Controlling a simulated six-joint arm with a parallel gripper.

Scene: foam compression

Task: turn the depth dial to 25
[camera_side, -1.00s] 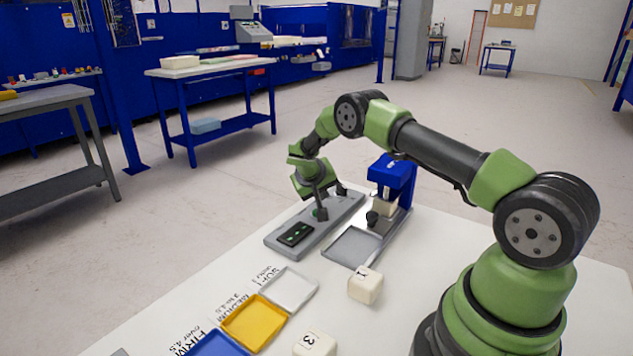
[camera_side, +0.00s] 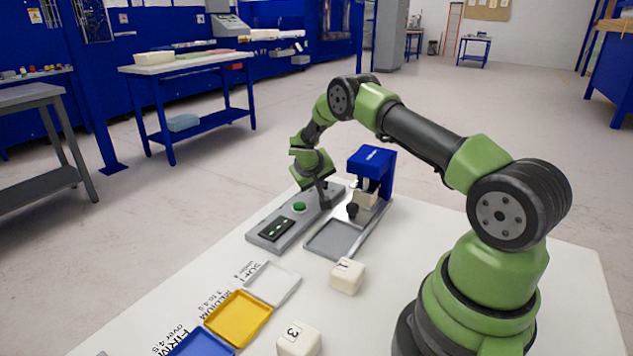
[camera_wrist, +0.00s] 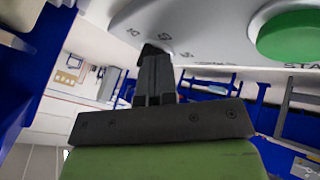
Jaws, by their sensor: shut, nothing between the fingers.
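The grey control panel (camera_side: 262,232) carries a green start button (camera_side: 299,207) and a dark display with green marks (camera_side: 276,229). My gripper (camera_side: 325,203) points down at the panel's far end, beyond the button, with its fingers together. In the wrist view my shut gripper (camera_wrist: 155,55) reaches the panel face, beside small upside-down scale numbers too blurred to read surely. The green button (camera_wrist: 292,35) is at the upper right there. The depth dial is largely hidden by my fingers, so I cannot tell its setting or whether they touch it.
The blue press (camera_side: 372,165) stands just right of my gripper with a cream foam block in it (camera_side: 364,200) and a black knob (camera_side: 352,209). Foam blocks 1 (camera_side: 348,276) and 3 (camera_side: 299,341) and the white (camera_side: 272,283), yellow (camera_side: 238,318) and blue (camera_side: 203,345) trays lie nearer.

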